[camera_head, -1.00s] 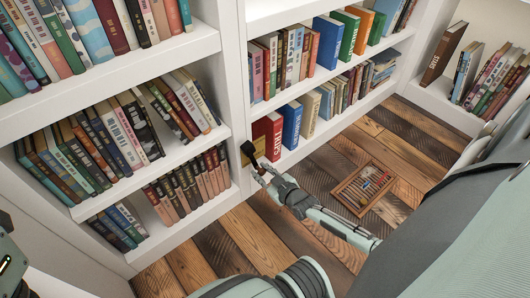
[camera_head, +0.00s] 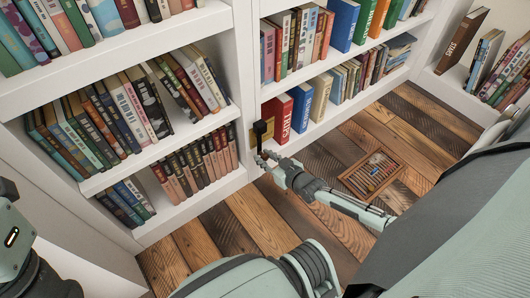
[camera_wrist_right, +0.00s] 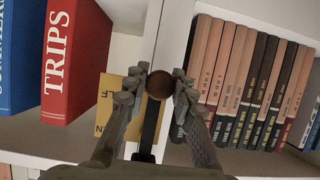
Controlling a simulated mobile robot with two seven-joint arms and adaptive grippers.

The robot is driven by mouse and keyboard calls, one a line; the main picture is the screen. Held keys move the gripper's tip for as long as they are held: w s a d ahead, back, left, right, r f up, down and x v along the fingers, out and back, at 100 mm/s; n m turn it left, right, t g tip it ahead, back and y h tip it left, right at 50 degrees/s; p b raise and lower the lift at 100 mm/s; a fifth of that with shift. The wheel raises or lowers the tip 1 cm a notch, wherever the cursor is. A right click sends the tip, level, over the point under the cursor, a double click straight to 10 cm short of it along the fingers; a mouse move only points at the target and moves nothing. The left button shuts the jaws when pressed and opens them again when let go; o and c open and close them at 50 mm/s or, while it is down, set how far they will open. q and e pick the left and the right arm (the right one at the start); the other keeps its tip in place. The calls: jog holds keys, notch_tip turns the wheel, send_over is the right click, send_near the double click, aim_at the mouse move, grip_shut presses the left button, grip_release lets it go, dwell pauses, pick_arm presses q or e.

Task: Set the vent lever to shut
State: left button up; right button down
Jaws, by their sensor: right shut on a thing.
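The vent lever (camera_head: 259,138) is a dark bar with a black block at its upper end, mounted on the white shelf upright. Its round brown knob (camera_wrist_right: 159,86) is at the lower end of the bar. A brass plate (camera_wrist_right: 105,118) lies behind the lever; its lettering is partly hidden and I cannot read a shut mark. My right gripper (camera_head: 263,158) has its fingers on both sides of the knob, shut on it; the fingertips (camera_wrist_right: 159,84) show in the right wrist view. My left gripper is not in view.
A red book (camera_head: 279,122) stands on the shelf just right of the lever. Rows of dark and pink books (camera_head: 200,161) fill the shelf to the left.

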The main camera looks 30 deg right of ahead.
jog(key=c, duration=1.3)
grip_release()
jog(key=shift+o, duration=0.2)
jog(key=a+v, duration=0.1)
jog(key=v, duration=1.1)
jog(key=shift+d, duration=0.4)
jog(key=shift+r, duration=0.1)
